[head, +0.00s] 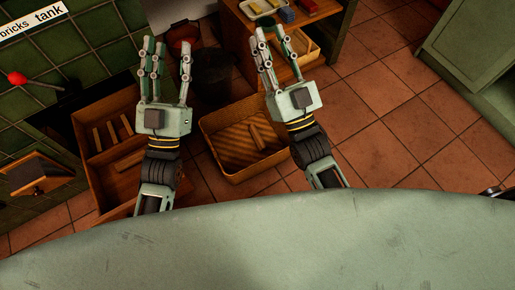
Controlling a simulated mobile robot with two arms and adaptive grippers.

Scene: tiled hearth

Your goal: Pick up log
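Several light-brown logs lie in the wooden box at the left; one log (129,161) lies near its front part and another log (97,139) stands out at its left side. A single log (257,137) lies in the wooden crate at the middle. My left gripper (168,50) is open and empty, its fingers spread and pointing to the back, above and right of the left box. My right gripper (270,42) is open, with nothing seen between its fingers, which reach past the middle crate towards the shelf. Its wrist is just right of that crate.
The left wooden box (82,125) and the middle crate (208,138) stand on the tiled floor (380,125). A dark bucket (213,75) stands behind the crate. A wooden shelf unit (333,18) is at the back. A green cabinet (470,45) is at right. Floor between is clear.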

